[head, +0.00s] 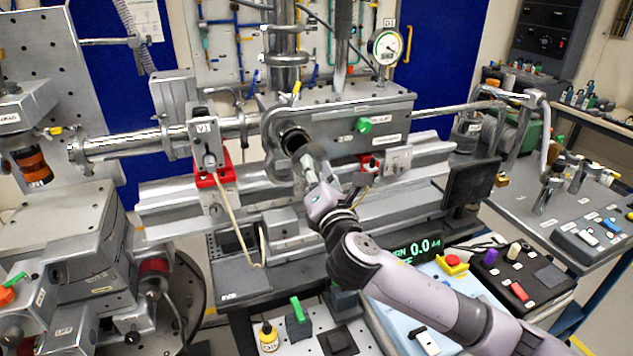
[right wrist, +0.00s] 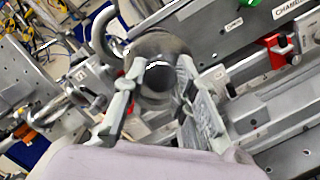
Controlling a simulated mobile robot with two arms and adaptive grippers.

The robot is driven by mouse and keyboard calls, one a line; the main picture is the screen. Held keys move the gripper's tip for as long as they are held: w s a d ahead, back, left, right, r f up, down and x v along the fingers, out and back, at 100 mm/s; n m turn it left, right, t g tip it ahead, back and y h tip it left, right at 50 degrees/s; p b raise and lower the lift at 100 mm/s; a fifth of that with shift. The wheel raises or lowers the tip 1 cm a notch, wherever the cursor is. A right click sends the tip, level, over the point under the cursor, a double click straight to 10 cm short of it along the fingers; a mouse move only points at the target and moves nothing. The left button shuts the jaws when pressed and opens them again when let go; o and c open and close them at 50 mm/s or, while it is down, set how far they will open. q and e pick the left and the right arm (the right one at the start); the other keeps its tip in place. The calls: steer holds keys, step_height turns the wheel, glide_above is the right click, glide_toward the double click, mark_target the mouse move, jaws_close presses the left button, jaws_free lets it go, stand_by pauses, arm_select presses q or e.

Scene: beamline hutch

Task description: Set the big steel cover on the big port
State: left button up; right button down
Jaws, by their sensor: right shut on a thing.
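The big steel cover (right wrist: 161,45) is a round grey disc with a knob at its middle. It is between the fingers of my right gripper (right wrist: 160,78), which is shut on it. In the head view my right gripper (head: 309,166) is at the front of the steel chamber, with the cover (head: 318,152) at its tips. The big port (head: 291,138) shows as a dark round opening just up and left of the cover, partly hidden by it. I cannot tell whether cover and port touch. In the right wrist view the cover hides the port. My left gripper is not in view.
The chamber (head: 345,115) carries a pressure gauge (head: 386,45) and a green knob (head: 363,125). A red-clamped valve (head: 205,145) stands left on the rail. A dark monitor (head: 470,182) is at right. Below are a bench with a red button (head: 452,260) and a yellow bottle (head: 268,336).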

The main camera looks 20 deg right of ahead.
steer(key=w+b, duration=0.1)
steer(key=w, duration=0.1)
steer(key=shift+w, duration=0.4)
steer(key=w+b, duration=0.1)
steer(key=w, duration=0.2)
steer(key=shift+w+a, duration=0.15)
steer(key=shift+w, duration=0.5)
stand_by(0.5)
steer(key=c, duration=1.2)
jaws_free()
steer(key=shift+s, duration=0.1)
